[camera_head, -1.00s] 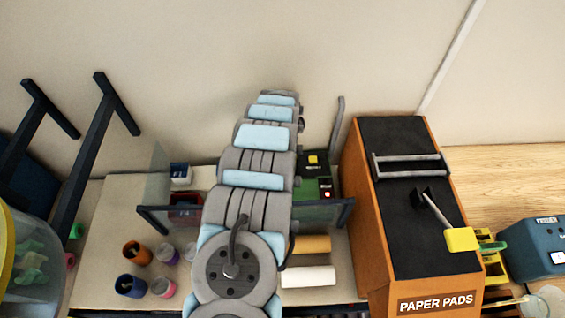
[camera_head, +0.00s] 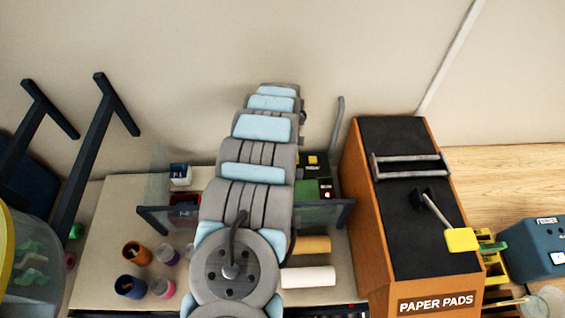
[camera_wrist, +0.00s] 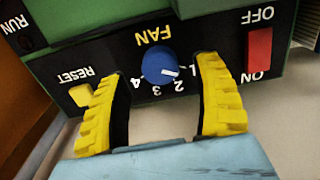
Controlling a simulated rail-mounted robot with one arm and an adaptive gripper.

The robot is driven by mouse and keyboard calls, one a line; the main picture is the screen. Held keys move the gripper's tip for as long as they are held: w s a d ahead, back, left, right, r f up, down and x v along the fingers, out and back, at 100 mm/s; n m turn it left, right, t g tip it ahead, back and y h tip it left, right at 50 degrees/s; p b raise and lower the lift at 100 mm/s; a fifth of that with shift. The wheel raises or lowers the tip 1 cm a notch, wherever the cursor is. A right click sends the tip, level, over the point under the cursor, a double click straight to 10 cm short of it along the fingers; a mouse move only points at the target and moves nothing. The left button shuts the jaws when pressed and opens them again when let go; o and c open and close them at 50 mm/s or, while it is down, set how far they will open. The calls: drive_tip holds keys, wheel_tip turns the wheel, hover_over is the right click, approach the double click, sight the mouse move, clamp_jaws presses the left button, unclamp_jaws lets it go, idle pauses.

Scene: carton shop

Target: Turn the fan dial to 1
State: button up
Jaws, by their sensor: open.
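The blue fan dial (camera_wrist: 158,62) sits on a black panel below the word FAN, seen upside down in the wrist view. Its white pointer aims to picture right, toward the side with the 1; the 1 is partly hidden by the right finger. The numbers 2, 3 and 4 show around the dial's lower edge. My gripper (camera_wrist: 160,70) is open, with one yellow ridged finger on each side of the dial. I see no finger touching it. In the head view my arm hides the dial and gripper.
On the panel, a yellow RESET button (camera_wrist: 81,95) lies close by the left finger and a red ON/OFF switch (camera_wrist: 260,50) is right of the right finger. An orange PAPER PADS cabinet (camera_head: 365,215) stands right of my arm. Pale rolls (camera_head: 308,277) and several cups (camera_head: 137,253) lie nearer.

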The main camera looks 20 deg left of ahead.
wheel_tip(320, 180, up, 8)
drive_tip(key=shift+f, duration=0.15)
drive_tip(key=shift+s+r, duration=0.1)
drive_tip(key=shift+r, duration=0.95)
drive_tip(key=shift+d+r, duration=0.1)
